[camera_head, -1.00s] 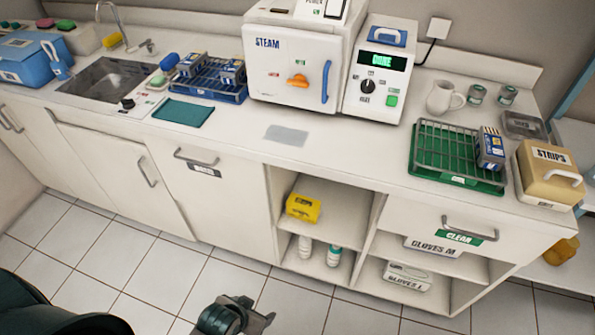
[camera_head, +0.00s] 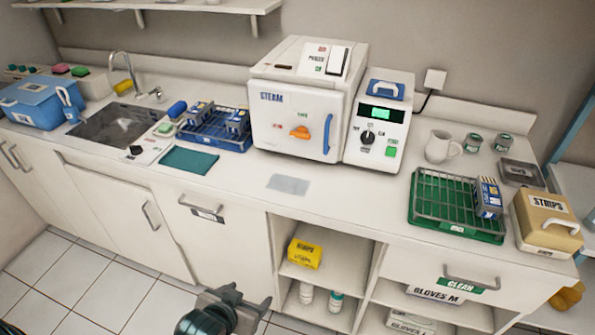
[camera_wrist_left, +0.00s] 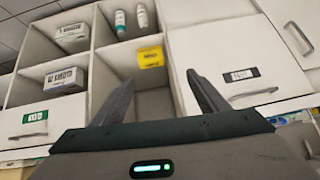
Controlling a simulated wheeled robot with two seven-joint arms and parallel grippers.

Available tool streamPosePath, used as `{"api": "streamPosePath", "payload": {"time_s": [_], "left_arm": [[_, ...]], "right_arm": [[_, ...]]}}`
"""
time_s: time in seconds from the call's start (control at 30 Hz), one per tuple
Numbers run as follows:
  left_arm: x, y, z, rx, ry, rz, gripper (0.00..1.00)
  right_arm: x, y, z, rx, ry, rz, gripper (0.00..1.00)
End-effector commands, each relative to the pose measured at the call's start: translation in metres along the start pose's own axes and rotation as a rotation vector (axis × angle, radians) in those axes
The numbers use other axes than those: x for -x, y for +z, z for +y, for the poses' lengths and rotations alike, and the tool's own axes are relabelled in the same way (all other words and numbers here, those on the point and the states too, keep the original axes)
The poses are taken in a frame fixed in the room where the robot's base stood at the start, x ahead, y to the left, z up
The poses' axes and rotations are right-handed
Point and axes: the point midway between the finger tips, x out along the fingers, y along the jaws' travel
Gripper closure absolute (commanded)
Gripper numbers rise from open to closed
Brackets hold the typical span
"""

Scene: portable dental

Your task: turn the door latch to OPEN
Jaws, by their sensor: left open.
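The orange door latch (camera_head: 300,132) is on the white front door of the STEAM sterilizer (camera_head: 270,110), left of its blue vertical handle (camera_head: 327,134). Small markings sit around the latch, too small to read surely. My left gripper (camera_head: 245,299) is low in front of the cabinets, well below the counter and apart from the latch. In the left wrist view its two fingers (camera_wrist_left: 160,95) are spread with nothing between them, facing the open shelves. My right gripper is not in view.
The control panel (camera_head: 378,125) stands right of the door. A grey pad (camera_head: 288,185) lies on the clear counter in front. A blue rack (camera_head: 215,130) is to the left, a green rack (camera_head: 450,228) to the right. Open shelves hold a yellow box (camera_head: 304,253).

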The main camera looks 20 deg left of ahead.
Motion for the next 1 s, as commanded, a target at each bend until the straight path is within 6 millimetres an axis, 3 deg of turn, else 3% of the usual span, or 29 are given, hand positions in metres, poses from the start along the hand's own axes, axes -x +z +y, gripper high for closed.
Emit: {"api": "streamPosePath", "payload": {"time_s": [0.27,0.4,0.6,0.8,1.0], "left_arm": [[-0.007,-0.077,-0.010,0.032,-0.023,0.210,0.33],[-0.009,-0.123,-0.014,0.048,-0.028,0.340,0.33],[-0.004,-0.186,-0.017,0.064,-0.023,0.525,0.33],[0.009,-0.243,-0.018,0.071,-0.006,0.697,0.33],[0.020,-0.277,-0.017,0.071,0.012,0.803,0.33]], "right_arm": [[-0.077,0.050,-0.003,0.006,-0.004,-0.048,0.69],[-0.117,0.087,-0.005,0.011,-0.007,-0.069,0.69],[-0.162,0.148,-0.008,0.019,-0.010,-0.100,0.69],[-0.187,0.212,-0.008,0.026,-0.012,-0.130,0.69],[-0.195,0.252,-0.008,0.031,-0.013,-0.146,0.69]]}}
